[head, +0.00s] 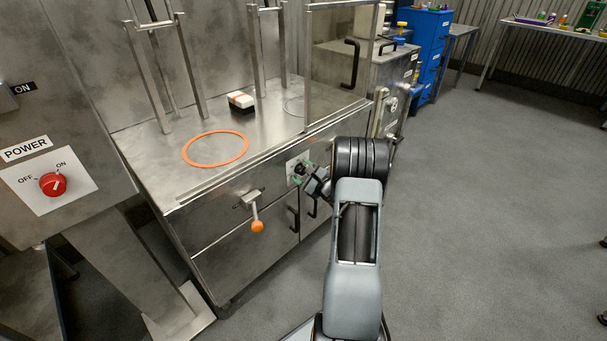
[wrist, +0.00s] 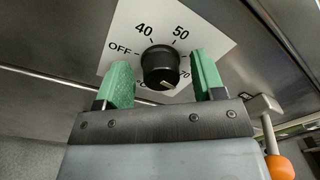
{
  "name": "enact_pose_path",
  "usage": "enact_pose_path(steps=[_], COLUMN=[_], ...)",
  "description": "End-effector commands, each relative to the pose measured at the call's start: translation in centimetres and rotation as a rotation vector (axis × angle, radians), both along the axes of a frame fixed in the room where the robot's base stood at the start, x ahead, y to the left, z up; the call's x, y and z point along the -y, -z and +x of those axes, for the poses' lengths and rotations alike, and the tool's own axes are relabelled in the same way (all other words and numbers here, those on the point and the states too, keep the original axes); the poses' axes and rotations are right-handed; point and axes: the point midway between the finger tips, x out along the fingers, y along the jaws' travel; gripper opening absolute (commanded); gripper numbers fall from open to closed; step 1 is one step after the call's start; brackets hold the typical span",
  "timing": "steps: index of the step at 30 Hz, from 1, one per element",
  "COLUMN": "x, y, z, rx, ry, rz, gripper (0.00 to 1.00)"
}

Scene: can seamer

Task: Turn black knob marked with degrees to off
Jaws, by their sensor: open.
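The black knob (wrist: 160,66) sits on a white dial plate (wrist: 205,22) marked OFF at the left, 40 and 50 at the top and 70 at the lower right. A pale mark on the knob's rim points down and slightly right, on the 70 side, away from OFF. In the head view the knob (head: 300,168) is on the machine's front panel. My gripper (wrist: 159,62) is open, with one green finger on each side of the knob and visible gaps to it. Part of the dial's lower markings is hidden by the fingers and knob.
An orange-tipped lever (head: 257,226) stands out left of the dial; its orange ball (wrist: 280,168) shows at the wrist view's lower right. Black door handles (head: 293,219) are below. A red power knob (head: 53,184) is at far left. The floor at right is clear.

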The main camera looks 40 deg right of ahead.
Motion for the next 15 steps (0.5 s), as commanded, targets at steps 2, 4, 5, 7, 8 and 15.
enact_pose_path(steps=[2,4,5,7,8,15], x=[-0.04,-0.05,-0.05,-0.04,-0.04,-0.04], y=[0.01,-0.02,-0.02,-0.02,-0.02,-0.01], z=[0.22,0.28,0.29,0.29,0.28,0.26], rx=[0.0,0.0,0.0,0.0,0.0,0.0], ry=[0.0,0.0,0.0,0.0,0.0,0.0], rz=[0.0,0.0,0.0,0.0,0.0,0.0], gripper=[0.63,0.63,0.63,0.63,0.63,0.46])
